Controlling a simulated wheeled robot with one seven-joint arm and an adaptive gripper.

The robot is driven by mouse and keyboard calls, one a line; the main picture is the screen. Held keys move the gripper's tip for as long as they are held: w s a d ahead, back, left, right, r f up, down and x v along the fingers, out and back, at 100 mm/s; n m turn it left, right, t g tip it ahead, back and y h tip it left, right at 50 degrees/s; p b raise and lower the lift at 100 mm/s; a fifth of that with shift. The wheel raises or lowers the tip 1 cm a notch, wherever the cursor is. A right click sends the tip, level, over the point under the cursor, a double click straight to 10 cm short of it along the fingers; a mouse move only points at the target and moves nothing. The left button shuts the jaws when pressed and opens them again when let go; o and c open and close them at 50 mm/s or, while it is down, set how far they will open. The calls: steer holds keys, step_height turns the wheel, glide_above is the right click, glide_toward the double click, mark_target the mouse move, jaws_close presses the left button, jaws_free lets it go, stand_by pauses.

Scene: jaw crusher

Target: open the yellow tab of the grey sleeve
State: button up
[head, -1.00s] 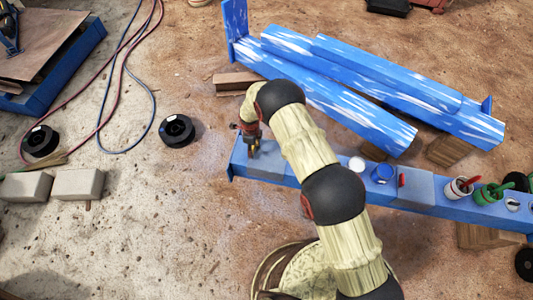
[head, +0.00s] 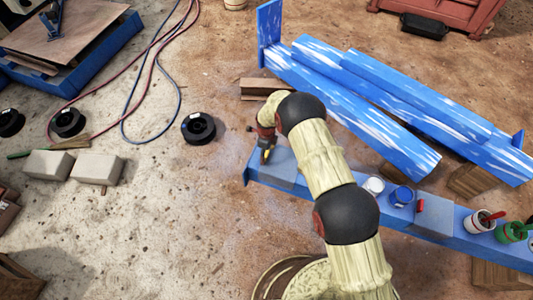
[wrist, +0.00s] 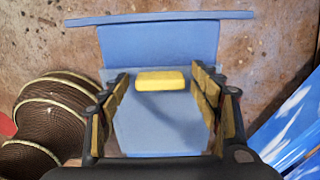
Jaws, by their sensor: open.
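The grey sleeve (head: 278,172) sits around the blue beam near its left end in the head view. In the wrist view the sleeve (wrist: 160,128) fills the middle, with the yellow tab (wrist: 160,80) as a small block at its far edge. My gripper (wrist: 163,84) is open, with a padded finger on each side of the sleeve and the tab in the gap between them. I see space between the tab and both fingers. In the head view my gripper (head: 266,153) is over the sleeve and partly covers it; the tab is hard to make out there.
Another grey sleeve (head: 434,217) with a red tab (head: 420,206) is further right along the blue beam (head: 325,193). White and blue pots and paint cans (head: 480,222) stand on the beam. Blue-and-white painted beams (head: 360,105) lie behind.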

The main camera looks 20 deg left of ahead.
steer(key=shift+r, duration=0.1)
step_height(320, 180, up, 12)
stand_by(0.6)
stand_by(0.5)
